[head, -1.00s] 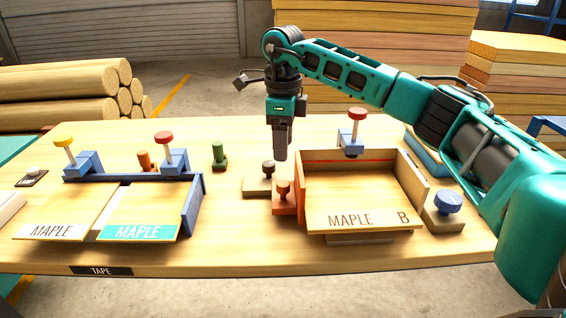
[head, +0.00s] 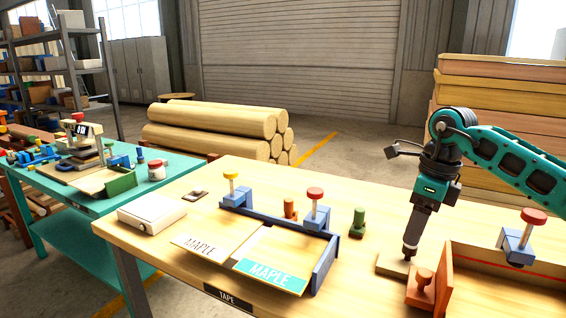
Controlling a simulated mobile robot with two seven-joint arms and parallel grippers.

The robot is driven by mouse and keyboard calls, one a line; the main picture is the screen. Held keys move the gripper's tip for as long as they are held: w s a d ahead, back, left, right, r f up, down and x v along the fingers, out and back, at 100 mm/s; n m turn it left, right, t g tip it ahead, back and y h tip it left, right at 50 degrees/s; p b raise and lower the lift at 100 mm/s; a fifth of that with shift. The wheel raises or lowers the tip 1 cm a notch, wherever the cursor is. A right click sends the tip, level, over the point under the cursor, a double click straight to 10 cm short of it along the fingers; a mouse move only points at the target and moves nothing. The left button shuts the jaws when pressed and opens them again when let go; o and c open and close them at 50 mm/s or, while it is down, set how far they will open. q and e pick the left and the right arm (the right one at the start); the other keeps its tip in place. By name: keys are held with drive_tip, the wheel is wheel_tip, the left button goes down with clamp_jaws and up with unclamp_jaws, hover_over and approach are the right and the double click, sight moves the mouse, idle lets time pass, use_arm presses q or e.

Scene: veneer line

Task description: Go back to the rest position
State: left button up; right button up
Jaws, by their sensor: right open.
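My right arm comes in from the right in the head view. Its gripper (head: 414,236) points down above the light wooden block with a dark knob (head: 392,265), at the right part of the wooden table (head: 350,285). The jaws are open, though the gap between the fingers is hard to see from here. I see nothing held in them. Whether the fingertips touch the knob cannot be told. My left gripper is not in view.
An orange stop (head: 428,288) and a red-topped clamp (head: 518,240) stand near the gripper. A blue frame (head: 325,262) with MAPLE sheets (head: 215,240) lies left of a green peg (head: 357,222). A teal table (head: 55,235) stands at the left, logs (head: 215,125) behind.

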drive_tip(key=s+a+f+t+y, duration=0.1)
drive_tip(key=a+y, duration=0.4)
drive_tip(key=a, duration=0.7)
drive_tip(key=s+a+f+y, duration=0.2)
drive_tip(key=a+y, duration=0.3)
drive_tip(key=a, duration=0.6)
drive_tip(key=s+a+r+m+t+y, duration=0.2)
drive_tip(key=a+r+m+t+y, duration=0.3)
drive_tip(key=r+m+t+y, duration=0.4)
drive_tip(key=s+d+f+m+t+h, duration=0.1)
drive_tip(key=d+f+m+t+h, duration=0.2)
drive_tip(key=d+f+m+h, duration=0.85)
drive_tip(key=s+d+f+m+t+h, duration=0.1)
drive_tip(key=d+f+m+t+h, duration=0.2)
drive_tip(key=m+h, duration=0.95)
drive_tip(key=s+d+f+m+g+y, duration=0.25)
drive_tip(key=s+f+m+g, duration=0.4)
drive_tip(key=s, duration=0.55)
drive_tip(key=s+d+f+m+g+y, duration=0.1)
drive_tip(key=s+d+f+m+g, duration=0.3)
drive_tip(key=s+f+g, duration=0.55)
drive_tip(key=w+a+f+t+y, duration=0.2)
drive_tip(key=w+a+f+t, duration=0.2)
drive_tip(key=t, duration=0.6)
wheel_tip(320, 180, down, 3)
drive_tip(key=shift+w+a+f, duration=0.1)
drive_tip(key=shift+w+a, duration=0.1)
drive_tip(key=shift+w, duration=0.75)
